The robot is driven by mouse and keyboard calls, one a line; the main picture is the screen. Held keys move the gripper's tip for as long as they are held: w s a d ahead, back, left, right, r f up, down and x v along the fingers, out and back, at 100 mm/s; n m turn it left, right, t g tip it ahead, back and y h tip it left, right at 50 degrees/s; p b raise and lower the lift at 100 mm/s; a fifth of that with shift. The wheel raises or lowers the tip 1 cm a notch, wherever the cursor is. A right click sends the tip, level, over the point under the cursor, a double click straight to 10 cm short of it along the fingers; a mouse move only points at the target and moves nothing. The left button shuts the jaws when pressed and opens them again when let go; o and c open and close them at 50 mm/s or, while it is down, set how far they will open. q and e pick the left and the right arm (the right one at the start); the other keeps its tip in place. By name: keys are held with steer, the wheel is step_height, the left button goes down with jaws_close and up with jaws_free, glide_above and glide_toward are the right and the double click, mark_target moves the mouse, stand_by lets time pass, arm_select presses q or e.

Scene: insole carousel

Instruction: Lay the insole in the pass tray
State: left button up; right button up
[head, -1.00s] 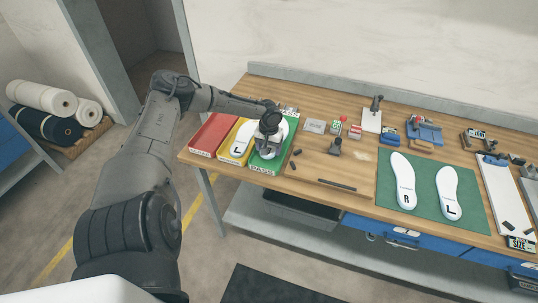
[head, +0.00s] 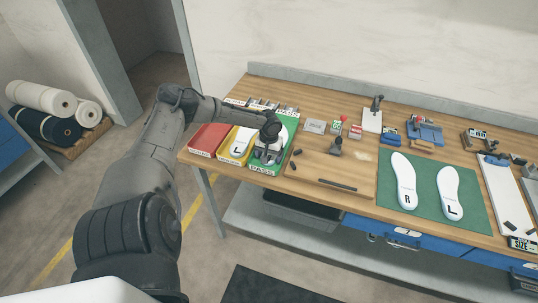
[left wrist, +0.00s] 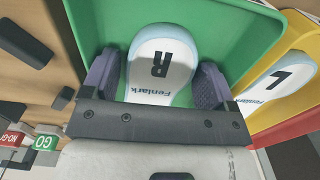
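The green pass tray (head: 264,170) stands at the left end of the bench, its PASS label facing front. In the left wrist view its green wall (left wrist: 240,30) surrounds a white insole (left wrist: 160,62) marked R. The insole appears to lie in the tray, but its contact with the floor is hard to see. My left gripper (head: 268,155) is low over the tray. In the left wrist view its fingers (left wrist: 157,80) stand either side of the insole, with narrow green gaps showing, so it looks open. The palm hides part of the insole. My right gripper is not in view.
The yellow tray (head: 231,158) beside it holds an insole marked L (head: 241,145). A red tray (head: 205,140) stands farther left. Two insoles, R (head: 404,180) and L (head: 449,192), lie on a green mat (head: 428,205). Small gauges and blocks stand right of the trays.

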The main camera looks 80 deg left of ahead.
arm_select(q)
steer(key=shift+r, duration=0.1)
step_height(320, 180, up, 12)
steer(key=p, duration=0.2)
stand_by(0.4)
steer(key=shift+m, duration=0.3)
stand_by(0.4)
